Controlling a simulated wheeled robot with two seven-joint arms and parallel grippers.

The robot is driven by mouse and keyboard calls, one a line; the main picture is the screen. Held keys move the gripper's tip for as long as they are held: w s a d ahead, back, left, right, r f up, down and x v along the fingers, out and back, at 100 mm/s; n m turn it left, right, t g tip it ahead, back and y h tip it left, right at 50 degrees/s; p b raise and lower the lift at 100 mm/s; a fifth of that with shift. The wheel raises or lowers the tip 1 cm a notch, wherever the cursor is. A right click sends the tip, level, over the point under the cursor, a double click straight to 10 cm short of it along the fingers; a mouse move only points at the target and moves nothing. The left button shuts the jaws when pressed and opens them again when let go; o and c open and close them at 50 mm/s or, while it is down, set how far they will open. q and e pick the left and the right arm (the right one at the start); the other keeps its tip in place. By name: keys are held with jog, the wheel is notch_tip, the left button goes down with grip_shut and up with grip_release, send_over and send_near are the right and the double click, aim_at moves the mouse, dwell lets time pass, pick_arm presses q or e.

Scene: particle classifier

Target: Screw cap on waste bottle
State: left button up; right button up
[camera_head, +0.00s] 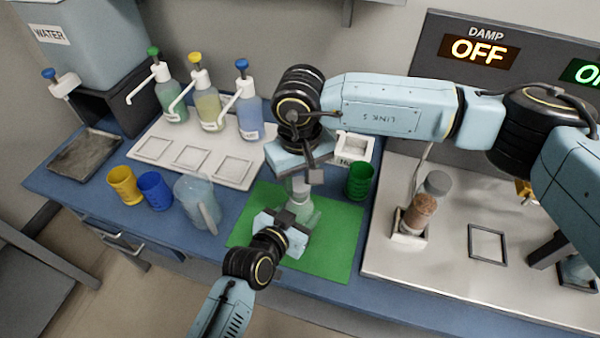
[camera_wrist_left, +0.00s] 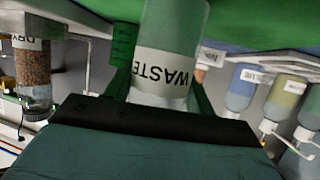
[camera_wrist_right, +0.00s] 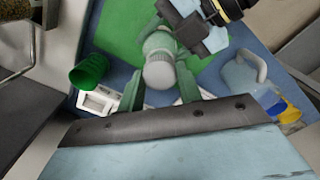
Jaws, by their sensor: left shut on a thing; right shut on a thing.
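The waste bottle (camera_head: 303,213) stands upright over the green mat (camera_head: 338,240) in the head view. Its WASTE label shows upside down in the left wrist view, where the bottle (camera_wrist_left: 168,80) is between the fingers. My left gripper (camera_head: 284,222) is shut on the bottle's body from the front. My right gripper (camera_head: 299,180) comes from above and is shut on the pale grey cap (camera_wrist_right: 160,72). The cap is in line with the bottle's top, at or right over its mouth. The fingers partly hide the join, so I cannot tell how tightly it sits.
A green cup (camera_head: 360,182) stands close right of the right gripper. A clear jug (camera_head: 197,200), a blue cup (camera_head: 155,190) and a yellow cup (camera_head: 124,185) stand left. Pump bottles stand on a white tray (camera_head: 150,150) behind. A brown-filled bottle (camera_head: 419,214) stands right.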

jog(key=shift+f, duration=0.75)
dwell(0.4)
